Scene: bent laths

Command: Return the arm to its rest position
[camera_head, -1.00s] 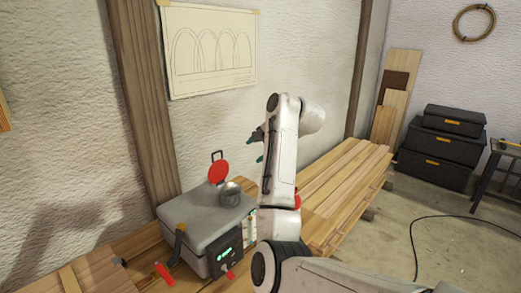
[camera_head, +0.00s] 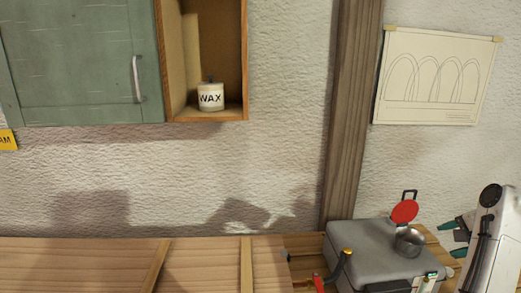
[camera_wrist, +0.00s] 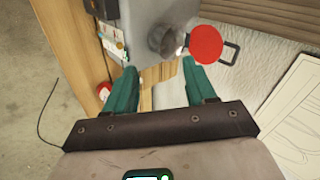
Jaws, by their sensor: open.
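My gripper (camera_head: 449,239) shows at the right edge of the head view, beside my white arm, with its green fingers apart. In the wrist view my gripper (camera_wrist: 160,69) is open, and nothing is held between the fingers. Beyond the fingertips is a grey box (camera_head: 365,250) with a round metal opening (camera_head: 409,243) and a raised red lid (camera_head: 404,212). The red lid also shows in the wrist view (camera_wrist: 206,45), just past the right finger. The fingers look apart from the box. Most of my arm is cut off by the head view's edge.
A wooden bench (camera_head: 90,265) runs along the wall. A green cabinet (camera_head: 75,60) and an open shelf with a wax jar (camera_head: 211,97) hang above it. A drawing (camera_head: 437,75) is on the wall. A thin cable (camera_wrist: 42,115) lies on the floor.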

